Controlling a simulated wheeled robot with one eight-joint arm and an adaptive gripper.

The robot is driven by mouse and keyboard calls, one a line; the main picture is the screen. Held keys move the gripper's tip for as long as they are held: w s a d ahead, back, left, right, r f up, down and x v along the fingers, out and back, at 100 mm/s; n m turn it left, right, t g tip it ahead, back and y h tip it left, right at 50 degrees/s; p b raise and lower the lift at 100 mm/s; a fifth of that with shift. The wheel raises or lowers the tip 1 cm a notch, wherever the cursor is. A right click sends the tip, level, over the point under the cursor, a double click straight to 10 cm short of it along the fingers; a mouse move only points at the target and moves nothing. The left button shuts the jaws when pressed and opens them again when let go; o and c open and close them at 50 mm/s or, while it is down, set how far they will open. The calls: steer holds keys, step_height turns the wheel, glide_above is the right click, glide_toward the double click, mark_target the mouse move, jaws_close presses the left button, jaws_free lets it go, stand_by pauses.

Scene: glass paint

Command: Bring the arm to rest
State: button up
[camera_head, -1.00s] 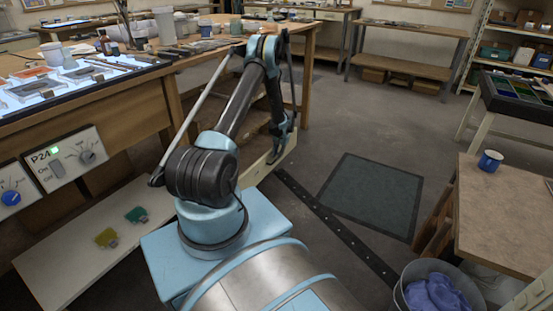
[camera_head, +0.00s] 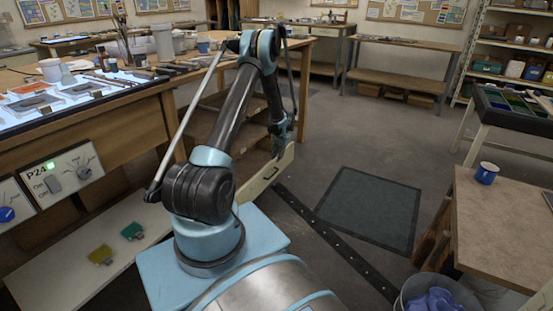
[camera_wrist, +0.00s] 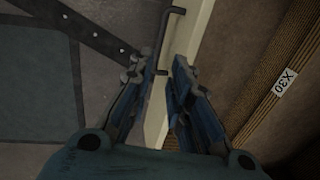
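My gripper (camera_head: 283,142) hangs from the folded-down arm beside the wooden workbench, just above a cream panel (camera_head: 262,176) that looks like a drawer front. In the wrist view, my gripper's two blue-grey fingers (camera_wrist: 162,72) are apart, with a clear gap between their tips. A thin dark bent handle (camera_wrist: 170,25) on the cream panel (camera_wrist: 199,28) shows beyond the fingertips, its lower end in line with the gap. Nothing appears held. Whether a finger touches the handle cannot be told. The arm is bent high at the elbow.
The workbench (camera_head: 130,98) with a lit panel and tools is at left. A table (camera_head: 500,215) with a blue mug (camera_head: 487,172) and a bin (camera_head: 402,300) are at right. A dark mat (camera_head: 368,210) and a floor strip (camera_head: 330,236) lie between. Open floor extends behind.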

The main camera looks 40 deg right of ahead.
stand_by(0.3)
steer(key=w+a+r+n, duration=0.2)
steer(key=a+r, duration=1.1)
steer(key=r, duration=0.1)
steer(key=w+a+r+n, duration=0.2)
steer(key=a+r+n, duration=0.1)
steer(key=a+r, duration=1.1)
steer(key=s+a+r+n, duration=0.2)
steer(key=s+a+r, duration=0.3)
steer(key=s+a, duration=0.55)
steer(key=s+a+r+n, duration=0.3)
steer(key=s+a+r, duration=0.3)
steer(key=a, duration=0.8)
steer(key=s+a+f+n, duration=0.2)
steer(key=s+a+f, duration=0.2)
steer(key=s, duration=0.4)
steer(key=s+a+f+n, duration=0.1)
steer(key=s+a+f, duration=0.3)
steer(key=s, duration=0.5)
steer(key=shift+a+n+h, duration=0.15)
steer(key=shift+n+h, duration=0.25)
